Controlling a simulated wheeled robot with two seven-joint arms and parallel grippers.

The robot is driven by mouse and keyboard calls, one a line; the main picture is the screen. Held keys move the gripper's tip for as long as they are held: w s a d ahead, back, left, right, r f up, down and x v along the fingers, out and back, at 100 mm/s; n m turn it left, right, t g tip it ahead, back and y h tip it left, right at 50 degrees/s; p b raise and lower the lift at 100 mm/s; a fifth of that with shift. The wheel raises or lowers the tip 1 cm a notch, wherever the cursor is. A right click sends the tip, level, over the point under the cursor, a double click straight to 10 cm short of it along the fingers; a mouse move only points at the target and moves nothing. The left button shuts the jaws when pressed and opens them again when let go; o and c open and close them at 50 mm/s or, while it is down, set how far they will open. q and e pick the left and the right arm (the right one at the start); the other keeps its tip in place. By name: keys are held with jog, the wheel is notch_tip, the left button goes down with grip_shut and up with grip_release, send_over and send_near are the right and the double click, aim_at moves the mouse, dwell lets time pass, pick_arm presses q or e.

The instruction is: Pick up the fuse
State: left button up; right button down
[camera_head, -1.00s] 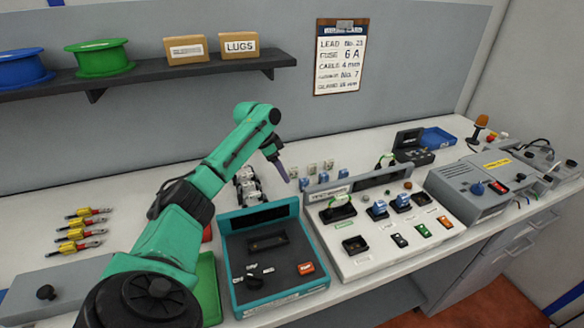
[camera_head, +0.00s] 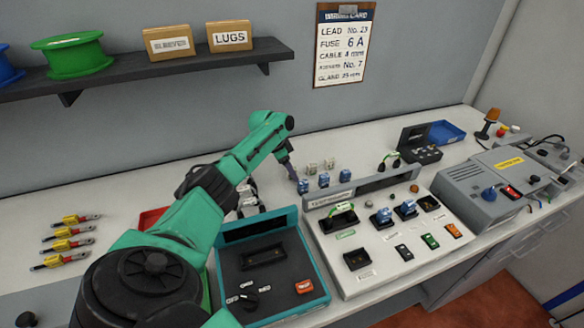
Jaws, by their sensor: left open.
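Small blocks that look like fuses stand in two short rows at the back of the bench, behind the white panel. The front row is blue: a left one (camera_head: 303,186), a middle one (camera_head: 324,180) and a right one (camera_head: 345,175). Paler blocks (camera_head: 312,169) stand behind them; their ratings are too small to read. My left gripper (camera_head: 292,173) is open and points down just left of the rows, close to the leftmost blocks. Its fingers are small and seen side-on; I see nothing held. My right gripper is out of view.
A wall card (camera_head: 342,45) reads fuse 6 A. The white panel (camera_head: 385,235) with sockets and switches stands in front of the blocks. A teal-framed tester (camera_head: 265,270) is left of it. Yellow-red leads (camera_head: 70,232) lie left. A grey machine (camera_head: 490,185) stands right.

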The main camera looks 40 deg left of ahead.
pick_arm(q)
jog(key=shift+s+d+r, duration=0.1)
jog(key=shift+s+r, duration=0.1)
jog(key=shift+r, duration=0.1)
grip_shut()
jog(key=shift+w+f, duration=0.1)
